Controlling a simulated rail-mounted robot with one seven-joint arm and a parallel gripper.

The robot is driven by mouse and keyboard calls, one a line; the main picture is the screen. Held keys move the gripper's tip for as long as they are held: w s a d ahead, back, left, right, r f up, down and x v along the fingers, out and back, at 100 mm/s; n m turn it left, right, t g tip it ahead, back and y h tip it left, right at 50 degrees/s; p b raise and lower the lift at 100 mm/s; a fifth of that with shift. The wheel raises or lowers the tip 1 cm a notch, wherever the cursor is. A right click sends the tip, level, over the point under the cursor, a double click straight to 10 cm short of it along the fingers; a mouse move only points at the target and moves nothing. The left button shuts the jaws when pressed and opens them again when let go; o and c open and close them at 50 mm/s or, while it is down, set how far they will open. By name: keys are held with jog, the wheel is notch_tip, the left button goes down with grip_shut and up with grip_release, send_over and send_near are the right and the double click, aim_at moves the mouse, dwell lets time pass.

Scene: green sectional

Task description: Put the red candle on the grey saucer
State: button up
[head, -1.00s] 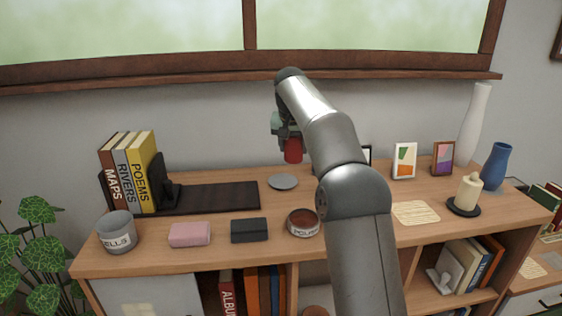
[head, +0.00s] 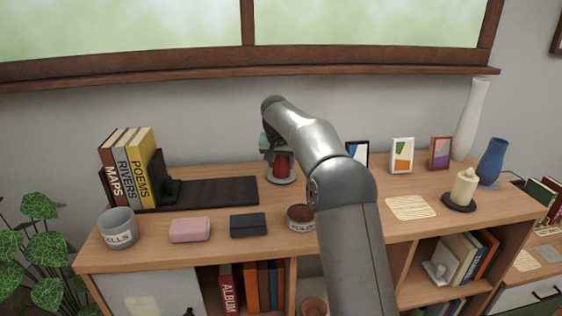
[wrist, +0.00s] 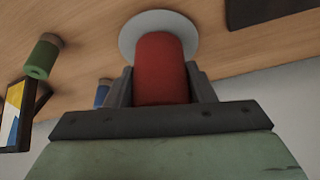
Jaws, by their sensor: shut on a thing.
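The red candle (head: 281,166) is upright between the fingers of my gripper (head: 279,156), which is shut on it. In the head view its lower end is over the grey saucer (head: 281,181). In the wrist view the red candle (wrist: 162,70) covers the middle of the grey saucer (wrist: 128,40), whose rim shows around its far end. I cannot tell whether the candle's base touches the saucer. My gripper's fingers (wrist: 160,88) lie on both sides of the candle.
A black mat (head: 215,191) lies left of the saucer. A labelled brown pot (head: 300,217), a dark box (head: 248,225) and a pink box (head: 189,230) stand in front. Picture frames (head: 402,155) and a cream candle on a dark dish (head: 464,188) stand to the right.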

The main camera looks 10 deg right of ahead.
jog(key=o, duration=1.1)
jog(key=shift+f, duration=0.1)
jog(key=shift+o, duration=0.2)
jog(key=shift+r, duration=0.3)
jog(key=b+v, duration=0.1)
jog(key=v, duration=0.9)
jog(key=s+r+n, duration=0.1)
jog(key=s, duration=0.7)
jog(key=s+f+n+g, duration=0.1)
jog(key=s+f, duration=0.5)
jog(key=s, duration=0.6)
jog(key=s+d+f+n+g+y, duration=0.1)
jog(key=s+f, duration=0.5)
jog(key=s, duration=0.7)
jog(key=s+f+g, duration=0.1)
jog(key=s+f, duration=0.5)
jog(key=s, duration=0.7)
jog(key=shift+d+n+y, duration=0.3)
jog(key=shift+n, duration=0.1)
